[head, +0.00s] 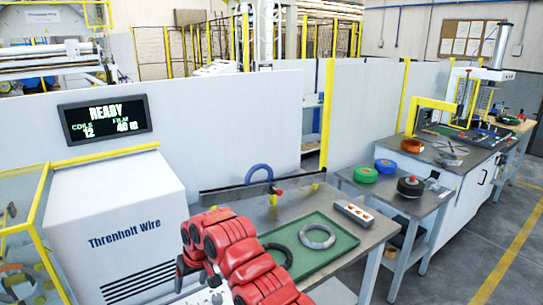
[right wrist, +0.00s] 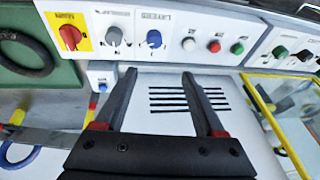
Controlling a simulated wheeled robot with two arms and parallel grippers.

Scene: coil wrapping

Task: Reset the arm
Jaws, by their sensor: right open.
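My right gripper (right wrist: 160,78) is open, its two dark fingers apart with nothing between them. In the right wrist view the fingers are over the white machine front with dark slots (right wrist: 185,100), below a row of knobs and buttons. In the head view my red-padded right arm is at the lower middle, beside the wrapping machine (head: 120,225); its fingers are hard to make out there. A grey coil (head: 317,236) and a black coil (head: 278,254) lie on the green mat (head: 335,257). My left gripper is not in view.
A red rotary switch (right wrist: 70,37) and a blue knob (right wrist: 154,39) are near the fingers. A blue ring (head: 258,172) stands at the table's back edge. A small switch box (head: 354,212) is on the table. A side table (head: 400,190) holds several spools. The screen (head: 105,117) reads READY.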

